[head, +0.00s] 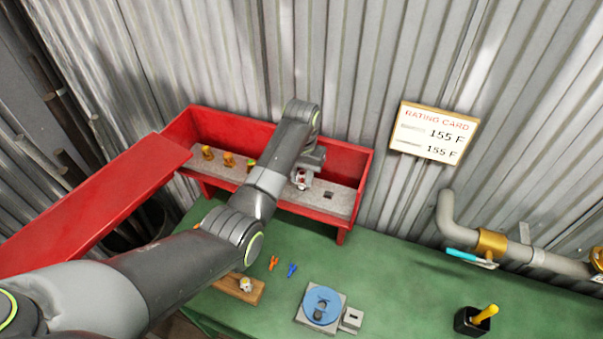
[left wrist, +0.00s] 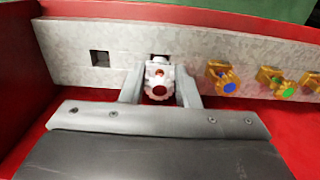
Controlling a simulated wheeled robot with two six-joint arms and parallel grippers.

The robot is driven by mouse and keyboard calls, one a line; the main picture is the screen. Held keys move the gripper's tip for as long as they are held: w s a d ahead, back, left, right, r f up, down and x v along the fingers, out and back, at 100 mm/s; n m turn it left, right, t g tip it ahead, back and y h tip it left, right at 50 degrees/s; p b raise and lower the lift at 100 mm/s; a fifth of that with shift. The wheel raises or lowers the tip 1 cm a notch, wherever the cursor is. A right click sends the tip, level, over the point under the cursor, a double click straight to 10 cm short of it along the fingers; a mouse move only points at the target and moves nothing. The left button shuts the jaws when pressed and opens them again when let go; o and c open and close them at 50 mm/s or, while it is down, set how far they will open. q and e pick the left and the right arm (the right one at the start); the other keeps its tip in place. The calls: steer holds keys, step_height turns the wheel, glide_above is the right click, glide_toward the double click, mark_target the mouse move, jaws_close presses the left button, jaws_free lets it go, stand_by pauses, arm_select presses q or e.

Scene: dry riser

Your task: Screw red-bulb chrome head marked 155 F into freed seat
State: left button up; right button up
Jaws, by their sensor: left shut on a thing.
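A chrome head with a red bulb (left wrist: 158,82) sits between the fingers of my left gripper (left wrist: 160,90) in the left wrist view. In the head view the left gripper (head: 302,180) reaches down into the open red box (head: 352,162), shut on this head (head: 300,183). The head is at the grey perforated strip (left wrist: 70,42), in front of a square hole; whether it still touches the strip is unclear. I cannot read any 155 F mark on it. Which place is the freed seat is not clear. My right gripper is not in view.
Brass heads (left wrist: 222,78) stand along the strip, beside an empty square hole (left wrist: 100,58). The green table (head: 400,285) carries a blue disc fixture (head: 321,300), a wooden block (head: 228,284) and a black cup (head: 467,325). A rating card (head: 433,133) and a pipe (head: 447,220) are on the wall.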

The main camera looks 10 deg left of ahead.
arm_select(q)
steer(key=shift+f, duration=0.55)
steer(key=shift+r+m, duration=0.15)
steer(key=shift+m, duration=1.25)
steer(key=m, duration=0.3)
steer(key=shift+a, duration=0.1)
steer(key=shift+w+m, duration=0.1)
steer(key=shift+m, duration=0.9)
steer(key=m, duration=0.3)
steer(key=shift+m, duration=0.3)
steer(key=shift+w+m, duration=0.1)
steer(key=shift+m, duration=0.2)
